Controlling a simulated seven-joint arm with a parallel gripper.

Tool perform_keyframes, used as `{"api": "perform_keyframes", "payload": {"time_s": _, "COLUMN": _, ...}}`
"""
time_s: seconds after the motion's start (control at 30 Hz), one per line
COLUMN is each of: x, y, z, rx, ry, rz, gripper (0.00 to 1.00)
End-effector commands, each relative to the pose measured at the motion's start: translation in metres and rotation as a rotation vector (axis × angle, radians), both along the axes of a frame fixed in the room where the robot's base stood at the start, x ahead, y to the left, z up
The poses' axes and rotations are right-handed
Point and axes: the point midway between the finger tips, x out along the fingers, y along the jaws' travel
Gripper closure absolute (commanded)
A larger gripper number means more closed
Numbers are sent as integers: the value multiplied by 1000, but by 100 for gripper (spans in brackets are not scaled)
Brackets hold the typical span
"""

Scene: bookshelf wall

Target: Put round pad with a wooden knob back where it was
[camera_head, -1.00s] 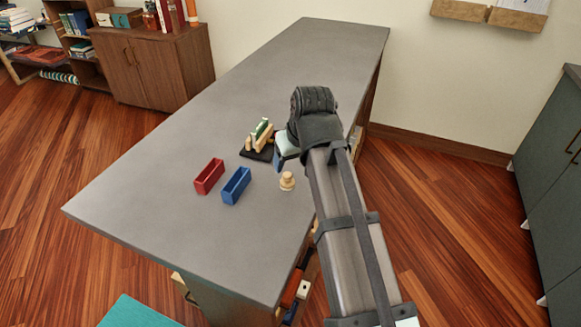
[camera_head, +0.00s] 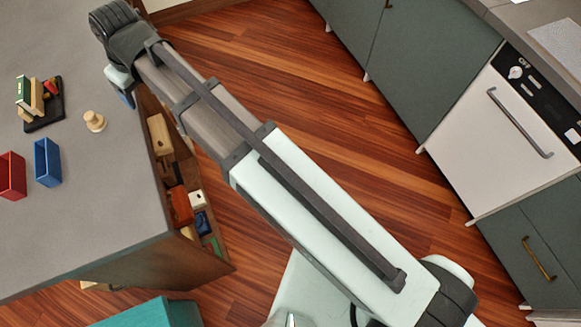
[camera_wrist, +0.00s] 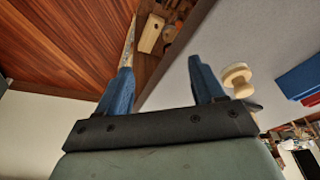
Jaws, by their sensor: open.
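A pale wooden round piece with a knob (camera_head: 94,121), which fits the pad, stands upright on the grey counter near its edge. It also shows in the wrist view (camera_wrist: 237,76), just right of and outside the right finger. My gripper (camera_head: 124,92) is at the counter's edge, up and to the right of the round piece. In the wrist view, my gripper's blue fingers (camera_wrist: 162,78) are apart with nothing held between them. The shelf and floor show beyond them. Any pad surface under the round piece is too small to tell.
A red bin (camera_head: 11,176) and a blue bin (camera_head: 47,162) stand left of the round piece. A black stand with blocks (camera_head: 44,115) is behind them. An open shelf with several wooden items (camera_head: 180,205) lies below the counter edge. The front counter is clear.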

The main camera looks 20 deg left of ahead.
Motion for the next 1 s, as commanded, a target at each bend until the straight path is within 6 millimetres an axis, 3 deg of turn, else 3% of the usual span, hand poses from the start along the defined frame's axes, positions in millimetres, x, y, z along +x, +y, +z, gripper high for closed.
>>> {"api": "perform_keyframes", "payload": {"time_s": 0.03, "x": 17, "y": -12, "z": -20, "rx": -20, "ry": 8, "rz": -33, "gripper": 32}}
{"api": "perform_keyframes", "payload": {"time_s": 0.27, "x": 83, "y": -66, "z": -100, "rx": -99, "ry": 43, "rz": -174, "gripper": 32}}
{"api": "perform_keyframes", "payload": {"time_s": 0.5, "x": 142, "y": -147, "z": -189, "rx": -190, "ry": 94, "rz": -337, "gripper": 32}}
{"api": "perform_keyframes", "payload": {"time_s": 0.8, "x": 183, "y": -264, "z": -289, "rx": -293, "ry": 172, "rz": -539, "gripper": 32}}
{"api": "perform_keyframes", "payload": {"time_s": 1.0, "x": 187, "y": -346, "z": -348, "rx": -359, "ry": 235, "rz": -668, "gripper": 32}}
